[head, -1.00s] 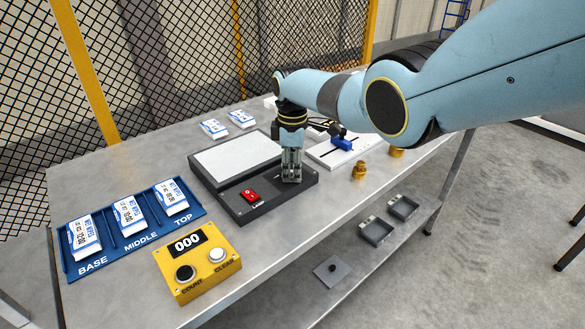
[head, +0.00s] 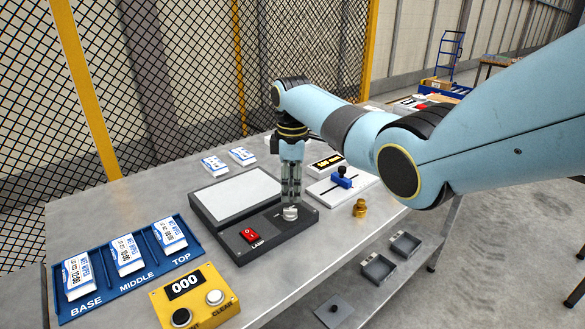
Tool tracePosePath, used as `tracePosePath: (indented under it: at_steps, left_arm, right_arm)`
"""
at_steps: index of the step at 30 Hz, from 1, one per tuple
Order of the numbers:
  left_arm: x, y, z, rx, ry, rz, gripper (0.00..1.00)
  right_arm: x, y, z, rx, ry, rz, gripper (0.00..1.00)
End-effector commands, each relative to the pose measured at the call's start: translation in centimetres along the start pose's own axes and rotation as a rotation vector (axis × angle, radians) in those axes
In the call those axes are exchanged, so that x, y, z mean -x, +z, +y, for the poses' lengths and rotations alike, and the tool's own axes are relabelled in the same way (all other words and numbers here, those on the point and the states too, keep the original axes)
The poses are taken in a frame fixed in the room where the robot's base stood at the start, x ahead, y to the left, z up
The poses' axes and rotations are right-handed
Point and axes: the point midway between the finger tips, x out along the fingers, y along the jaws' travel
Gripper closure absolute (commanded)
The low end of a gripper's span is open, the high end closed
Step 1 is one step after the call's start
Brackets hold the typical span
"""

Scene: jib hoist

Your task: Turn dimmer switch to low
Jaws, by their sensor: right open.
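The dimmer is a small pale round knob (head: 290,213) on the front strip of a dark grey lamp box (head: 240,258), right of a red rocker switch (head: 250,236) marked LAMP. My right gripper (head: 291,204) points straight down just over the knob, fingers open. The fingertips hide the knob's upper part, and I cannot tell whether they touch it. The knob's pointer and the dimmer's marks are too small to read. The box's panel (head: 236,193) looks pale white. My left gripper is not in view.
A yellow counter box (head: 207,312) reading 000 and a blue tray (head: 190,258) with white packets stand at the left. A white board with a blue slider (head: 342,178) and a brass weight (head: 360,208) lie at the right. Bare table lies in front of the lamp box.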

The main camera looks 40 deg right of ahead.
Motion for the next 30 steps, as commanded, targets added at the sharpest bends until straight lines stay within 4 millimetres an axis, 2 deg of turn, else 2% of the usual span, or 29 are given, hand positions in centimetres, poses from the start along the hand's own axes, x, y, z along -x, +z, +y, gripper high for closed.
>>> tracePosePath:
  at_steps: [3, 6, 10, 27, 30]
  left_arm:
    - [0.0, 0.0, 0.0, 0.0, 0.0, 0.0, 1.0]
    - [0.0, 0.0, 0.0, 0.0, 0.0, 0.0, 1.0]
    - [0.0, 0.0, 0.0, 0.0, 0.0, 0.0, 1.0]
    - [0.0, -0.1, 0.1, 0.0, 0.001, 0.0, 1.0]
    - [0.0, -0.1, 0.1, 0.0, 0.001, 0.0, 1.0]
  right_arm:
    - [2.5, 0.0, 0.0, 0.0, 0.001, 0.001, 0.53]
    - [4.1, 0.0, 0.0, -0.001, 0.0, 0.001, 0.53]
    - [5.3, 0.0, 0.0, 0.0, -0.002, 0.0, 0.53]
    - [5.6, 0.0, 0.0, 0.0, -0.003, -0.001, 0.53]
    - [5.1, 0.2, -0.5, -0.009, 0.002, -0.003, 0.53]
